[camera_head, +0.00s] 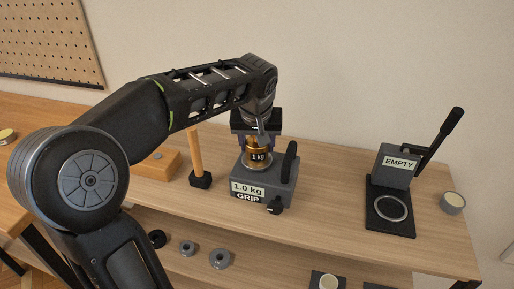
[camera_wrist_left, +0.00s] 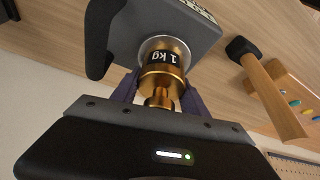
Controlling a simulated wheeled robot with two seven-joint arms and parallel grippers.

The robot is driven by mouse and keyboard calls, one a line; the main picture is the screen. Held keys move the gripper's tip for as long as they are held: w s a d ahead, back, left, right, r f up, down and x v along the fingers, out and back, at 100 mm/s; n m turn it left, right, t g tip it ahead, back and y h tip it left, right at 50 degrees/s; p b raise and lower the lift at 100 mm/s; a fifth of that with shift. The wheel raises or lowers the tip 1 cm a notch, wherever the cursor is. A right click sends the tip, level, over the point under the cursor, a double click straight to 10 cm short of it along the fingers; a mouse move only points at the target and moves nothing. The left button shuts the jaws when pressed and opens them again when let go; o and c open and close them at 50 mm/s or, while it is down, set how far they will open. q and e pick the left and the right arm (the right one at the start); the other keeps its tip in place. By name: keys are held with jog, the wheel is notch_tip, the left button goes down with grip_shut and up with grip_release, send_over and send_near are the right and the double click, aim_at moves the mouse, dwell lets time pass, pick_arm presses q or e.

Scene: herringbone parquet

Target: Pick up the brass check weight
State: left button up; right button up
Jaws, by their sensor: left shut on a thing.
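The brass check weight (camera_head: 259,156) is a gold cylinder with a black "1 kg" label. It stands upright on the round plate of a grey scale block (camera_head: 264,181) marked "1.0 kg" and "GRIP". My left gripper (camera_head: 257,139) comes down from above and is shut on the weight's narrow top knob. In the left wrist view, the brass weight (camera_wrist_left: 162,72) sits between the two fingers (camera_wrist_left: 160,95), with its base at the pale ring of the scale. I cannot tell whether there is a gap beneath it. My right gripper is not in view.
A mallet (camera_head: 197,160) stands left of the scale, by a wooden block (camera_head: 160,164). A grey press marked "EMPTY" (camera_head: 396,164) with a raised lever and a small grey cup (camera_head: 452,203) are at the right. A lower shelf holds several round parts (camera_head: 220,259).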

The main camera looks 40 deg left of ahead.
pick_arm(q)
grip_shut()
jog(key=shift+r, duration=0.1)
dwell(0.3)
notch_tip(320, 180, up, 10)
jog(key=shift+w+r, duration=0.1)
dwell(0.6)
dwell(0.4)
